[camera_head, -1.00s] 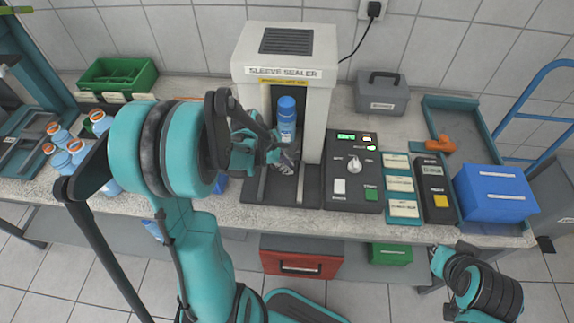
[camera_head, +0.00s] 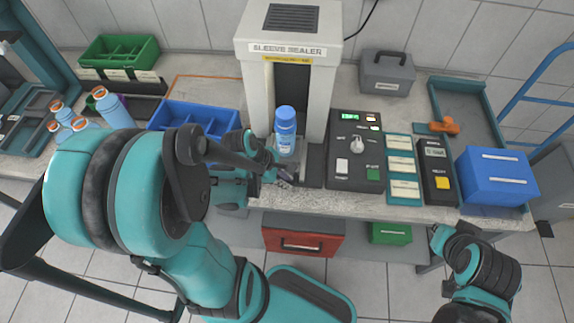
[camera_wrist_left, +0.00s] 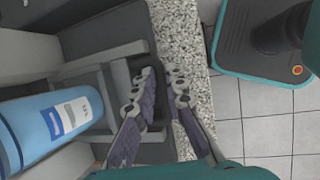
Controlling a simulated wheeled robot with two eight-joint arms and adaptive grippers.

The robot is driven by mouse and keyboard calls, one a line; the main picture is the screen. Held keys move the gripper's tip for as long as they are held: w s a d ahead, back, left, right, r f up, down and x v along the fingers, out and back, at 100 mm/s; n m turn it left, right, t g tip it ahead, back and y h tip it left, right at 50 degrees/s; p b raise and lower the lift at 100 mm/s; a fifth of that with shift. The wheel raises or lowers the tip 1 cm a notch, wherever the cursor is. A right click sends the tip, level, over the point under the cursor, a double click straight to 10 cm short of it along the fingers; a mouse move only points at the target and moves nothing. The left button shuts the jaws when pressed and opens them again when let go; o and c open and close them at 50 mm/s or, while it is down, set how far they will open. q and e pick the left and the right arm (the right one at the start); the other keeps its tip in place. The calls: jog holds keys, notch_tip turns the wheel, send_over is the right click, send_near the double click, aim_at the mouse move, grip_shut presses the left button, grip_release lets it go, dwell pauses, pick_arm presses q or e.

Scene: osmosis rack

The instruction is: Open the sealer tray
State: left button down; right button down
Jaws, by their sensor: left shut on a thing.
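The white sleeve sealer (camera_head: 287,35) stands at the back middle of the bench. A blue-capped bottle (camera_head: 285,145) stands upright on its grey sealer tray (camera_head: 301,158), at the front of the opening. My left gripper (camera_head: 288,178) is at the tray's front, near the bench edge. In the left wrist view the bottle (camera_wrist_left: 52,122) shows on the tray (camera_wrist_left: 98,80), and the fingers of my left gripper (camera_wrist_left: 161,78) are close together at the tray's front end. They are shut on the tray; the gripped part is mostly hidden. Part of my right arm shows at lower right, its gripper not visible.
A dark control panel (camera_head: 356,150) stands close to the right of the sealer. A blue divided bin (camera_head: 192,118) and several blue bottles are left, partly behind my left arm. A blue box (camera_head: 497,175) and grey case (camera_head: 386,74) are right.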

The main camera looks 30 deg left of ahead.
pick_arm(q)
jog(key=shift+s+d, duration=0.3)
jog(key=shift+s, duration=0.5)
jog(key=shift+s+d, duration=0.3)
jog(key=shift+s, duration=0.45)
jog(key=c, duration=1.6)
grip_release()
jog(key=v, duration=1.2)
